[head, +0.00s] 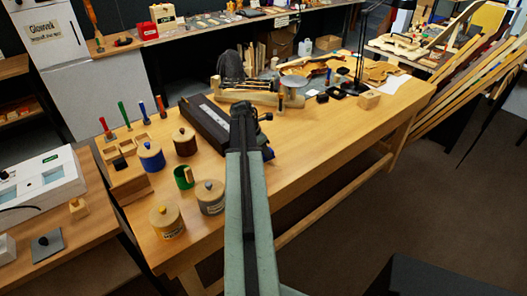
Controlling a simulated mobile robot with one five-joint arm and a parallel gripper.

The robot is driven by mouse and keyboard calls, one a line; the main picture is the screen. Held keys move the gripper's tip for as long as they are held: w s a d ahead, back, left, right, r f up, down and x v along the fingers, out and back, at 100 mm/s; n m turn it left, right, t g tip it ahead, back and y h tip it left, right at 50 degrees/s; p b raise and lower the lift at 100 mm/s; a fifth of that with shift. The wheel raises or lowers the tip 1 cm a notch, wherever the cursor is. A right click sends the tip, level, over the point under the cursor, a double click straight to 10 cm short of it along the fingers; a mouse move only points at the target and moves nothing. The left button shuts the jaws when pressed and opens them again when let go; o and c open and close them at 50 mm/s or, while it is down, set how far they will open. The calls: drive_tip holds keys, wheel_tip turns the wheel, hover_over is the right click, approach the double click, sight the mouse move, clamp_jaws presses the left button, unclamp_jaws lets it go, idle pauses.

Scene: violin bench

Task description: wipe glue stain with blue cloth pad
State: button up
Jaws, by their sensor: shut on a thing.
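My gripper (267,143) is at the far end of my arm, over the front half of the wooden bench, and points down. It is small and dark here, and its fingers are hard to make out. A small dark-blue piece, which looks like the blue cloth pad (269,154), shows at its tip, and the gripper is shut on it. I cannot tell whether the pad touches the bench top. I cannot make out the glue stain; my arm hides part of the bench.
Left of my arm on the bench (330,133) stand lidded pots, including a blue one (151,157) and a grey one (210,197), a green cup (184,177) and a long black case (205,122). Violin parts and small blocks lie farther back. Bench top right of the gripper is clear.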

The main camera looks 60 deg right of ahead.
drive_tip(key=shift+s+a, duration=0.4)
drive_tip(key=shift+s, duration=0.4)
drive_tip(key=shift+s+a, duration=0.35)
drive_tip(key=shift+s, duration=0.45)
drive_tip(key=shift+s+a, duration=0.1)
drive_tip(key=shift+s+a, duration=0.5)
drive_tip(key=shift+s, duration=0.55)
drive_tip(key=shift+s+a, duration=0.55)
drive_tip(key=shift+s, duration=0.45)
drive_tip(key=shift+s+a, duration=0.5)
drive_tip(key=shift+s, duration=0.55)
drive_tip(key=shift+f, duration=0.2)
drive_tip(key=shift+r, duration=0.1)
clamp_jaws()
drive_tip(key=shift+w+d, duration=0.8)
drive_tip(key=shift+w, duration=0.85)
drive_tip(key=shift+w+d, duration=0.85)
drive_tip(key=shift+w, duration=0.75)
drive_tip(key=shift+w+d, duration=0.8)
drive_tip(key=shift+w, duration=0.85)
wheel_tip(320, 180, up, 6)
drive_tip(key=p, duration=0.5)
drive_tip(key=shift+p, duration=0.4)
